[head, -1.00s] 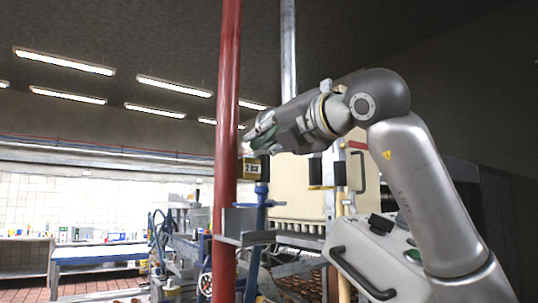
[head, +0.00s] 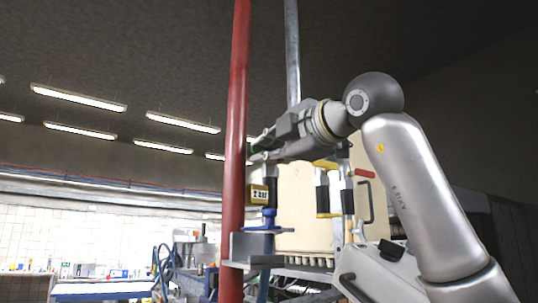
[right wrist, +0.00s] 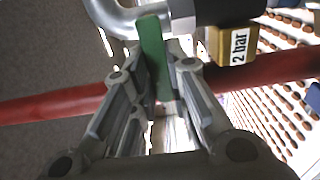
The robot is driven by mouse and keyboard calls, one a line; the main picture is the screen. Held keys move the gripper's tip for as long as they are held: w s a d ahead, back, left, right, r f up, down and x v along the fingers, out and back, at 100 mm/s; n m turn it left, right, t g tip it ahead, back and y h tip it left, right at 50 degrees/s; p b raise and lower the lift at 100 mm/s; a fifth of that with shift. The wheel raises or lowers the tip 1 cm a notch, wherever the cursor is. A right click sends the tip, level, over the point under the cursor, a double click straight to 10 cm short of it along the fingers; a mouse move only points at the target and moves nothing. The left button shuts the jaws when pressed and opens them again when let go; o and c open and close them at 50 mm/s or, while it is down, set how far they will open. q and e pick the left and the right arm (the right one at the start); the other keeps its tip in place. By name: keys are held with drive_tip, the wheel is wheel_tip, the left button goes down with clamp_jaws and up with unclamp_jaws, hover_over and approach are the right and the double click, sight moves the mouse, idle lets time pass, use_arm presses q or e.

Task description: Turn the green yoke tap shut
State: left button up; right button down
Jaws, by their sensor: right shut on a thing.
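The green yoke tap handle (right wrist: 152,32) is a flat green bar in the right wrist view, next to a bent metal pipe (right wrist: 118,18). My right gripper (right wrist: 153,62) has its two fingers on either side of the bar and is shut on it. In the head view my right gripper (head: 262,150) is beside the red pipe, above a yellow label block. Only a thin dark green edge (head: 262,140) shows there; the fingers hide most of the tap. My left gripper is in no view.
The upright red pipe (head: 236,120) stands close to the fingers. The yellow block (head: 259,194) reads "2 bar" in the wrist view (right wrist: 234,46). Below it are a blue fitting (head: 268,213) and grey bracket (head: 250,246). A cream machine (head: 300,205) stands behind.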

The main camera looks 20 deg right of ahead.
idle(0.5)
drive_tip(key=c, duration=1.4)
unclamp_jaws()
drive_tip(key=shift+d, duration=0.15)
drive_tip(key=v, duration=1.2)
